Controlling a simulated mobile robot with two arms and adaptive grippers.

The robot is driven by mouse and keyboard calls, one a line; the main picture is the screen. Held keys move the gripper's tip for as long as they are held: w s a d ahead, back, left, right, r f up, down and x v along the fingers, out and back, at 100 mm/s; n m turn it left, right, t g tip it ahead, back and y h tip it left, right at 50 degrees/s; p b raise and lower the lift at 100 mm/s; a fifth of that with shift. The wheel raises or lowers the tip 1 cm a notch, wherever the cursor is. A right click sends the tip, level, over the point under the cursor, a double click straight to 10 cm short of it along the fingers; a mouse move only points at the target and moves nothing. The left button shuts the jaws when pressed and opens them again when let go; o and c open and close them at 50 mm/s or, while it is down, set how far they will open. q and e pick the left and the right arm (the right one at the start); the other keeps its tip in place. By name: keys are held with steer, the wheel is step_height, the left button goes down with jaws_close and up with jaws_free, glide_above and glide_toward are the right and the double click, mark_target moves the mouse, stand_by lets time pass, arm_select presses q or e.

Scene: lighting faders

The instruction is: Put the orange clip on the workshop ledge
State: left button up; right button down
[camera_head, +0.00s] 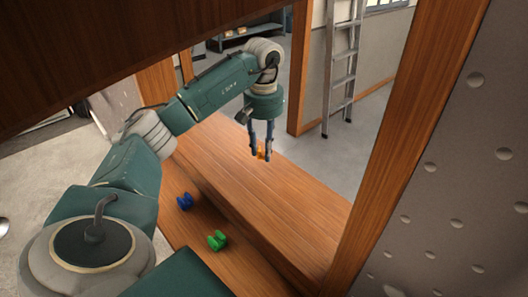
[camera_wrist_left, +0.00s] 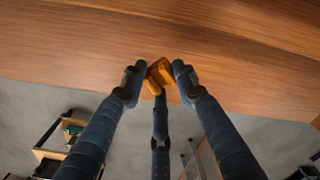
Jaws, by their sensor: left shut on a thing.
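The orange clip (camera_head: 260,153) is between the fingertips of my left gripper (camera_head: 261,157) in the head view. The gripper points down and is shut on the clip. In the left wrist view, the orange clip (camera_wrist_left: 158,75) sits between the dark blue fingers of my left gripper (camera_wrist_left: 159,77). A wooden ledge (camera_head: 290,215) lies below and around the gripper; the wrist view also shows its wood surface (camera_wrist_left: 230,40). I cannot tell whether the clip touches the wood. My right gripper is not in view.
A blue clip (camera_head: 185,201) and a green clip (camera_head: 218,240) lie on a lower wooden strip (camera_head: 190,258) in front of the ledge. Wooden posts (camera_head: 405,120) frame the opening. A ladder (camera_head: 343,65) stands behind on the grey floor.

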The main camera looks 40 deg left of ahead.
mark_target(264, 170)
arm_select(q)
steer(key=shift+s+f, duration=0.1)
steer(key=shift+f, duration=0.5)
step_height(264, 170, down, 3)
steer(key=shift+d+f+p, duration=0.1)
steer(key=shift+p, duration=0.65)
steer(key=shift+f, duration=0.25)
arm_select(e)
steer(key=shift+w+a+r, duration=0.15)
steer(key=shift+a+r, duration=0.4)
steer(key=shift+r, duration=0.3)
arm_select(q)
steer(key=shift+f, duration=0.2)
steer(key=o, duration=0.7)
steer(key=shift+r, duration=0.1)
steer(key=shift+o, duration=1.1)
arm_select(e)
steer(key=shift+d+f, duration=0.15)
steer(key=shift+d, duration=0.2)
